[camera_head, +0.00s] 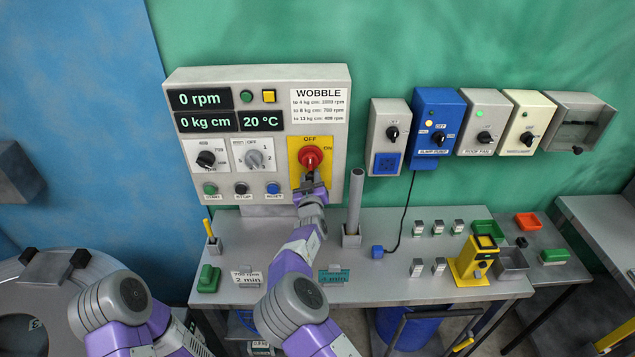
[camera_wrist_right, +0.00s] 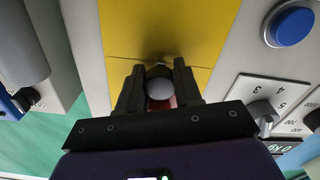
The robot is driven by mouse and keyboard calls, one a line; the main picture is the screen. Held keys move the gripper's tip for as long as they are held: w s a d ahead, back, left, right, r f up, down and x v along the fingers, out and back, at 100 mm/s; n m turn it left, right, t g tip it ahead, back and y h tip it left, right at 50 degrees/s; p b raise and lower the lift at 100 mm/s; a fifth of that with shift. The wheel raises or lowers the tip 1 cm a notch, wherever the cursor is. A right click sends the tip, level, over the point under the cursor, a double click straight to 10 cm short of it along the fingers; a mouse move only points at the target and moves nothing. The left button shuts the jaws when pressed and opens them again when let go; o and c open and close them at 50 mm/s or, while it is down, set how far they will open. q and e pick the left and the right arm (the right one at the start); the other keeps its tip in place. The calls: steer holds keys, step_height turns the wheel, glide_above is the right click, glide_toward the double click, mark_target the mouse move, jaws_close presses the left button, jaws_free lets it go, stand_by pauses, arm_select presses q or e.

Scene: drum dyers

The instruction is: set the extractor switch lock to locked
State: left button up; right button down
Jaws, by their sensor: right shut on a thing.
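The extractor switch is a red knob (camera_head: 311,157) on a yellow plate (camera_head: 295,171), at the lower right of the grey control panel. OFF is printed above it and ON to its right. My right gripper (camera_head: 312,186) is at the plate's lower part, just below the knob. In the right wrist view my right gripper (camera_wrist_right: 160,82) is shut on a small rounded grey piece, the switch lock (camera_wrist_right: 160,88), in front of the yellow plate (camera_wrist_right: 205,30). The fingers hide much of the lock, so its setting cannot be read. My left gripper is not in view.
Green, black and blue buttons (camera_head: 273,188) sit left of the plate. A grey upright post (camera_head: 354,205) stands close to the right of my right arm. The table (camera_head: 400,285) holds signs, small jars and a yellow device (camera_head: 474,262). More switch boxes (camera_head: 437,120) hang at right.

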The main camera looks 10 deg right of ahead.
steer(key=c, duration=0.8)
jaws_free()
steer(key=shift+r, duration=0.25)
steer(key=shift+o, duration=0.2)
steer(key=shift+s, duration=0.1)
steer(key=s+b, duration=0.1)
steer(key=s, duration=0.6)
steer(key=shift+s+a, duration=0.15)
steer(key=shift+a, duration=0.3)
steer(key=shift+f, duration=0.15)
